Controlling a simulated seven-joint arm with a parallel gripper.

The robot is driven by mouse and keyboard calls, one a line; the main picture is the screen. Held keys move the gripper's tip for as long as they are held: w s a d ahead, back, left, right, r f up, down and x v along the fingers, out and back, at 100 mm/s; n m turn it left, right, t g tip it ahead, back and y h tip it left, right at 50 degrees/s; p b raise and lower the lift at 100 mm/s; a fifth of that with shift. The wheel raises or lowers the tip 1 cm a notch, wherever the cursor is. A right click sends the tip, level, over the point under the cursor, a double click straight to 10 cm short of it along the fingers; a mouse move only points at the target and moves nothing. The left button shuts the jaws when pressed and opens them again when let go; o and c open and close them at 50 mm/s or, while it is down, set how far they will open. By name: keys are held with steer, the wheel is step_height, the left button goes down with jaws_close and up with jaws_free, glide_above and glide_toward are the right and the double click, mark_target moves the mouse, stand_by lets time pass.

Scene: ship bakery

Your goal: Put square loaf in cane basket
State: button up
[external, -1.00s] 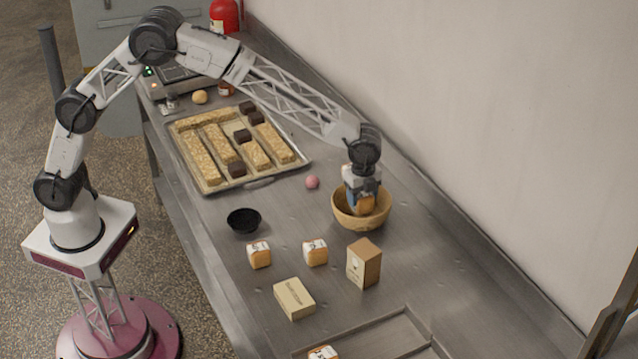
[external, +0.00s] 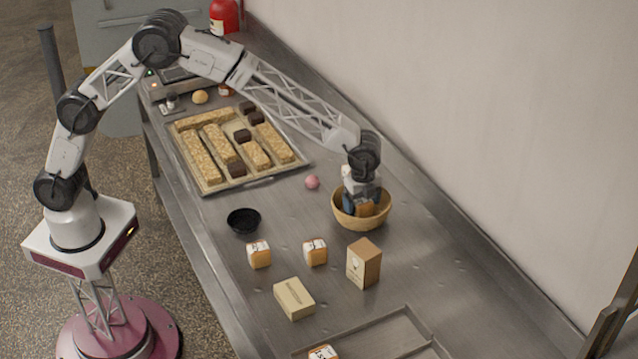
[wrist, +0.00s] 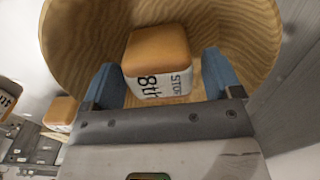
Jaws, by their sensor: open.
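The cane basket (external: 341,214), a round tan bowl shape, stands on the steel counter below my gripper. A square loaf (wrist: 158,55), orange-brown with a white printed wrapper, lies inside the basket; the basket wall also shows in the wrist view (wrist: 80,35). My gripper (wrist: 160,80) is inside the basket with its blue fingers open, one on each side of the loaf, with gaps visible. In the external view my gripper (external: 364,206) partly hides the loaf. Two similar loaves (external: 259,254) (external: 315,251) stand in front of the basket, and another (external: 323,353) is at the bottom edge.
A brown carton (external: 364,263) and a cream box (external: 294,298) stand in front of the basket. A black bowl (external: 244,220) and pink ball (external: 312,182) are to its left. A tray (external: 207,187) of bars lies further back. The wall runs behind; counter to the right is clear.

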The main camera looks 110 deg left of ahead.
mark_target(359, 200)
step_height(359, 200, up, 12)
steer(key=shift+r, duration=0.15)
stand_by(0.7)
stand_by(0.8)
steer(key=s+d+r+n, duration=0.1)
steer(key=s+d+r, duration=0.4)
steer(key=s, duration=0.5)
steer(key=s+d+r+n+t, duration=0.1)
steer(key=s+d+r+n, duration=0.1)
steer(key=s+d+r, duration=0.6)
steer(key=s+d+r+n, duration=0.1)
steer(key=s+r, duration=0.2)
steer(key=s, duration=0.9)
steer(key=s+d+f+n, duration=0.1)
steer(key=s+d+f, duration=0.1)
steer(key=s, duration=0.9)
steer(key=s+d+f+n+t, duration=0.1)
steer(key=s+d+f+n, duration=0.1)
steer(key=s, duration=1)
steer(key=s+d+f+n, duration=0.1)
steer(key=s+d, duration=0.3)
steer(key=s, duration=0.8)
steer(key=shift+f+n+t, duration=0.3)
steer(key=shift+f+n, duration=0.1)
steer(key=shift+f, duration=0.25)
